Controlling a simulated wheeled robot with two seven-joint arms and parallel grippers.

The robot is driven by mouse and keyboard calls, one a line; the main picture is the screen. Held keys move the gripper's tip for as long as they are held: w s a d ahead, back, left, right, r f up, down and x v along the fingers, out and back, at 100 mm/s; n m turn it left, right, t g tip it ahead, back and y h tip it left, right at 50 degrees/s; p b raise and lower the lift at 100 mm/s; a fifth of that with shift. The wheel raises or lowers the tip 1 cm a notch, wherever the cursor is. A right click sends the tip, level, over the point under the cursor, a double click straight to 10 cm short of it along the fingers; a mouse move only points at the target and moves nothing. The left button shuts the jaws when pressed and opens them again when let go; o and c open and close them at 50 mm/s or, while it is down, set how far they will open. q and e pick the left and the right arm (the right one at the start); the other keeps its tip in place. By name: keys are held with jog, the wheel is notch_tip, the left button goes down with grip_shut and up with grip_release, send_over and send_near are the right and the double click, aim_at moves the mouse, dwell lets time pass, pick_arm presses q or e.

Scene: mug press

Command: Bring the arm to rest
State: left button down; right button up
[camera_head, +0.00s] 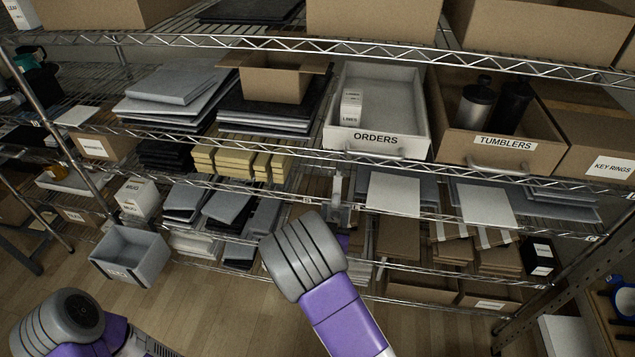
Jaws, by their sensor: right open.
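My right arm (338,305), grey and purple, reaches up from the bottom middle towards the wire shelves. Its gripper (338,188) shows small beyond the grey joint, at the edge of a middle shelf. It is open, and I see nothing held in it. The arm's own joint hides part of the wrist. My left arm (62,322) shows only as a grey and purple joint at the bottom left corner. My left gripper is out of view.
The wire shelf rack spans the view. A white ORDERS bin (376,143) and a cardboard TUMBLERS bin (503,150) stand above right of the gripper. A grey bin (130,257) sits low at the left. Wooden floor (225,315) is clear between my arms.

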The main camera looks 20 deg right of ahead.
jog(key=s+a+f+n+g+y+p, duration=0.1)
jog(key=s+f+g+y, duration=0.15)
jog(key=f, duration=0.45)
jog(key=s+a+f+g+y, duration=0.2)
jog(key=s+f+g, duration=0.15)
jog(key=f, duration=0.25)
jog(key=s+a+f+n+g+y+p, duration=0.1)
jog(key=s+f+g+y, duration=0.1)
jog(key=s+f, duration=0.35)
jog(key=s+a+f+g+y, duration=0.2)
jog(key=s+a+g+y, duration=0.1)
jog(key=s+a, duration=0.2)
jog(key=s+a+f+n+g+y+p, duration=0.1)
jog(key=s+a+f+g+y, duration=0.2)
jog(key=s+a, duration=0.3)
jog(key=s+g+y, duration=0.1)
jog(key=s, duration=0.2)
jog(key=shift+a+n+p, duration=0.3)
